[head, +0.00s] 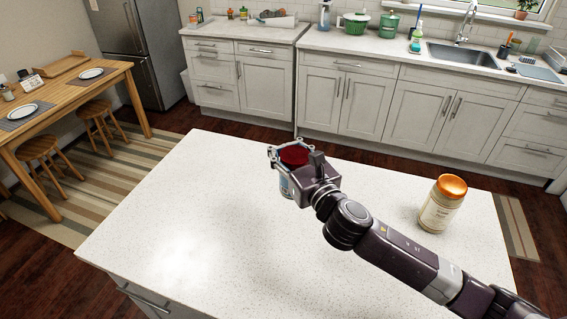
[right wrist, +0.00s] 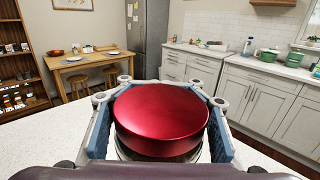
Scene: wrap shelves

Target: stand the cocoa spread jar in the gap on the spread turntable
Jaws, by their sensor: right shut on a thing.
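My right gripper (head: 293,160) is shut on a jar with a wide dark red lid (head: 293,155). The jar is over the white island top; I cannot tell whether its base touches it. In the right wrist view the red lid (right wrist: 161,112) fills the space between the fingers (right wrist: 160,120), which hold it from both sides. The jar's label is hidden, so I cannot read whether it is the cocoa spread. I cannot make out a spread turntable for certain in either view. My left gripper is not in view.
A jar with an orange lid (head: 440,205) stands upright on the island (head: 190,220) at the right, beside my right arm. The rest of the island top is clear. Behind are the sink counter (head: 390,47), a wooden table (head: 60,97) with plates, and a shelf (right wrist: 20,60) at left.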

